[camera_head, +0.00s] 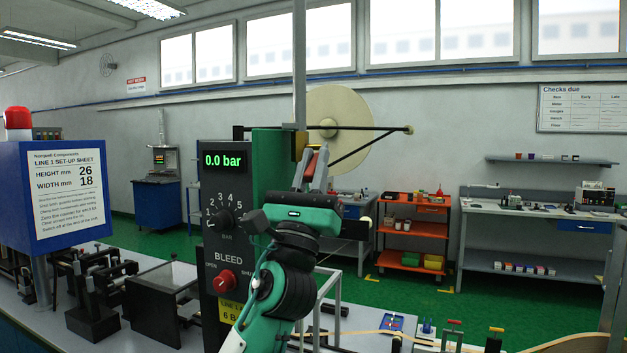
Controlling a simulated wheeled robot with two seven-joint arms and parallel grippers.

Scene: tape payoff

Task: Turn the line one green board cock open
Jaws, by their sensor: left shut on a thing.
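The line one board is a dark panel (232,210) with a green side part (272,150). Its display (223,161) reads 0.0 bar. Below are a black pressure knob (221,219) and a red bleed knob (225,281) between the words OPEN and SHUT. My left gripper (314,168) is up at the right of the green part, with its grey fingers shut on an orange-red handle (313,157), seemingly the cock's lever. The fingers hide much of it, and I cannot tell which way the cock is turned. My right gripper is not in view.
A large cream tape reel (345,130) on a black arm stands behind my gripper. A blue box with a set-up sheet (66,192) and red lamp (18,120) is at left. Black fixtures (95,300) crowd the bench. An orange trolley (412,235) stands on the green floor.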

